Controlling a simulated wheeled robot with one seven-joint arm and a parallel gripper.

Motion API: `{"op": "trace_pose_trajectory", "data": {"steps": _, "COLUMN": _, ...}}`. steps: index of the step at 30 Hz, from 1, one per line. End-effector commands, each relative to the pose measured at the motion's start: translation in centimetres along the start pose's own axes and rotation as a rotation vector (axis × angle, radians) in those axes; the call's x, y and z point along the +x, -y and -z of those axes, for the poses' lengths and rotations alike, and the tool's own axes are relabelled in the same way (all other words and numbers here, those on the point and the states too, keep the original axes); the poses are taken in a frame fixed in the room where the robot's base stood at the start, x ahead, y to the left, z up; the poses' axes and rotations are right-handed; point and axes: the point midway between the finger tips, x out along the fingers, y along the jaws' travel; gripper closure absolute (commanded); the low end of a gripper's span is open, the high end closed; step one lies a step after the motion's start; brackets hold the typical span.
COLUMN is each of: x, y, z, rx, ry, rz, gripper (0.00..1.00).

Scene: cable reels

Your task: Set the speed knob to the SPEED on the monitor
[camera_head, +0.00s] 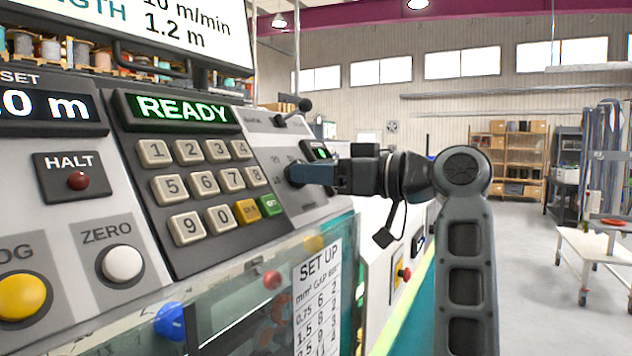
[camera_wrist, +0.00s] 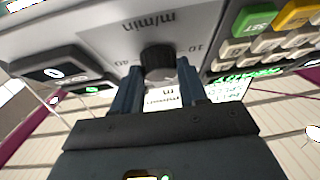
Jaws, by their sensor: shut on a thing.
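The speed knob (camera_wrist: 158,58) is a dark ribbed knob on a grey panel with a "m/min" scale. In the wrist view, upside down, scale numbers stand on both sides of it, one reading 10. My gripper (camera_wrist: 157,76) has its two blue fingers closed on the knob's sides. In the head view my gripper (camera_head: 308,174) meets the panel at the knob, which it largely hides. The knob's pointer cannot be made out. The monitor (camera_head: 185,22) is cut off at the top; it shows "10 m/min" and, below, LENGTH 1.2 m.
A keypad (camera_head: 205,180) lies left of the knob under a green READY display (camera_head: 182,110). A small display (camera_head: 320,150) sits above the gripper; it reads 0 in the wrist view (camera_wrist: 53,73). A black toggle lever (camera_head: 300,107) stands higher on the panel.

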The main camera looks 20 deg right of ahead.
Motion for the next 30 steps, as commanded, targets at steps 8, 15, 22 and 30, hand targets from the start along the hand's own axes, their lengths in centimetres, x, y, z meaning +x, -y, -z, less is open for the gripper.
{"op": "trace_pose_trajectory", "data": {"steps": 8, "x": -0.07, "y": -0.58, "z": -0.40, "rx": -0.207, "ry": 0.009, "rz": 0.143, "gripper": 0.88}}
{"op": "trace_pose_trajectory", "data": {"steps": 15, "x": 0.05, "y": -0.81, "z": -0.14, "rx": -0.391, "ry": 0.019, "rz": 0.274, "gripper": 0.88}}
{"op": "trace_pose_trajectory", "data": {"steps": 22, "x": 0.14, "y": -1.01, "z": 0.21, "rx": -0.546, "ry": 0.026, "rz": 0.383, "gripper": 0.88}}
{"op": "trace_pose_trajectory", "data": {"steps": 30, "x": 0.27, "y": -1.11, "z": 0.41, "rx": -0.669, "ry": 0.033, "rz": 0.471, "gripper": 0.88}}
